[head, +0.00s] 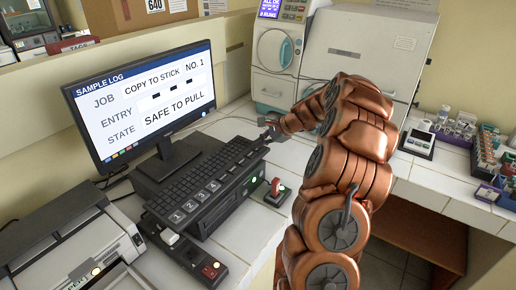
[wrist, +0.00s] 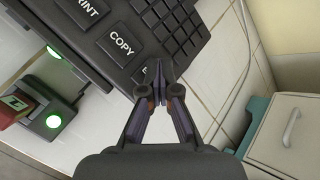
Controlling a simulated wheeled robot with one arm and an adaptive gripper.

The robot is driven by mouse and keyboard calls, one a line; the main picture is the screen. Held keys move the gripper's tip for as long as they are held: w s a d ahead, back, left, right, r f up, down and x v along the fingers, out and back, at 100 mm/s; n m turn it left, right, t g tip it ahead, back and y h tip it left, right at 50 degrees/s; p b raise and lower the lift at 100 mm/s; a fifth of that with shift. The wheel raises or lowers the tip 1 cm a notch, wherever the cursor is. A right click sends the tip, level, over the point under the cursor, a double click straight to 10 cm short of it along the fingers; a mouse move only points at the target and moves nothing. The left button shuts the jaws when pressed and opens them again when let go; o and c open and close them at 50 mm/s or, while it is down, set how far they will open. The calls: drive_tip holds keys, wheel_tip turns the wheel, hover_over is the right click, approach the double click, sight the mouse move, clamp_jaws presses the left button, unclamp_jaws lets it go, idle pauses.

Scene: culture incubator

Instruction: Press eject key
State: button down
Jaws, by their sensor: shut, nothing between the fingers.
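The black keyboard unit (head: 205,180) stands on the white tiled counter below the monitor. In the wrist view, its PRINT key (wrist: 86,12) and COPY key (wrist: 121,42) are readable. A further key (wrist: 146,72) beyond COPY is mostly hidden by my fingertips, and its label cannot be read in full. My gripper (wrist: 160,82) is shut and empty, with its tips over or at the edge of this key; I cannot tell whether they touch it. In the head view my gripper (head: 268,127) is at the unit's far right end. The monitor (head: 145,100) reads "COPY TO STICK NO. 1" and "SAFE TO PULL".
A small box with a red lever (head: 276,186) and green light stands right of the unit. A black box with a red button (head: 211,269) is in front. A printer (head: 70,245) is at left. A white incubator (head: 365,60) stands behind; vials are at right.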

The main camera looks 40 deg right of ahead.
sight(260, 149)
drive_tip(key=shift+r+p, duration=0.55)
drive_tip(key=shift+r, duration=0.2)
drive_tip(key=shift+r, duration=0.1)
drive_tip(key=shift+r+p, duration=1.55)
drive_tip(key=shift+r, duration=0.85)
